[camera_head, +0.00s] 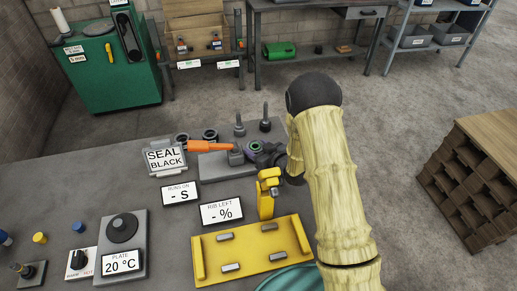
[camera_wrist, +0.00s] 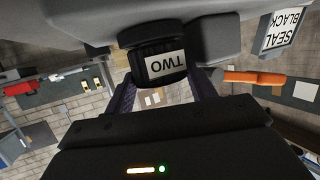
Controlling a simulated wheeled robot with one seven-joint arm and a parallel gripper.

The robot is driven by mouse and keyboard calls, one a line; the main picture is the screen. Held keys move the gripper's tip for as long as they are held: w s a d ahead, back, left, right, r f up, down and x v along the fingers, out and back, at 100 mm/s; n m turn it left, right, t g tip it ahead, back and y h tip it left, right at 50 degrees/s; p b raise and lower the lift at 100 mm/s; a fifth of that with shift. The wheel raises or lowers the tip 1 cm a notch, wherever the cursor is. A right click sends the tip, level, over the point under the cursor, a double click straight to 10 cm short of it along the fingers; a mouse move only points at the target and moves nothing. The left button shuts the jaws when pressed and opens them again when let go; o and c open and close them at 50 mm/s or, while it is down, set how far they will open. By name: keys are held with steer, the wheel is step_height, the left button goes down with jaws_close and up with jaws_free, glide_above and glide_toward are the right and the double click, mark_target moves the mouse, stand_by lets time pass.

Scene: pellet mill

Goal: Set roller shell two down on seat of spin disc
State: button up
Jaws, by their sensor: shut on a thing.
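Roller shell two (camera_wrist: 165,65) is a black cylinder with a white label reading TWO in the wrist view. It sits between the dark purple fingers of my gripper (camera_wrist: 163,92), which is shut on it. In the head view my gripper (camera_head: 268,156) is beside a grey plate (camera_head: 213,170) with a grey block on it, and the arm partly hides it. I cannot pick out the shell clearly there. I cannot identify the spin disc or its seat with certainty. In the wrist view a grey surface is close to the shell; whether they touch is unclear.
Two dark rings (camera_head: 210,135) and two upright pegs (camera_head: 240,126) stand behind. A yellow clamp (camera_head: 267,192), yellow tray (camera_head: 245,275), display signs (camera_head: 222,212) and a SEAL BLACK holder (camera_head: 166,158) are close by.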

steer(key=shift+w+f+b, duration=0.1)
steer(key=shift+f+b, duration=0.05)
steer(key=shift+b, duration=0.2)
steer(key=o, duration=1.6)
steer(key=shift+c, duration=0.2)
steer(key=shift+o, duration=0.2)
steer(key=o, duration=0.4)
steer(key=shift+d+f, duration=0.1)
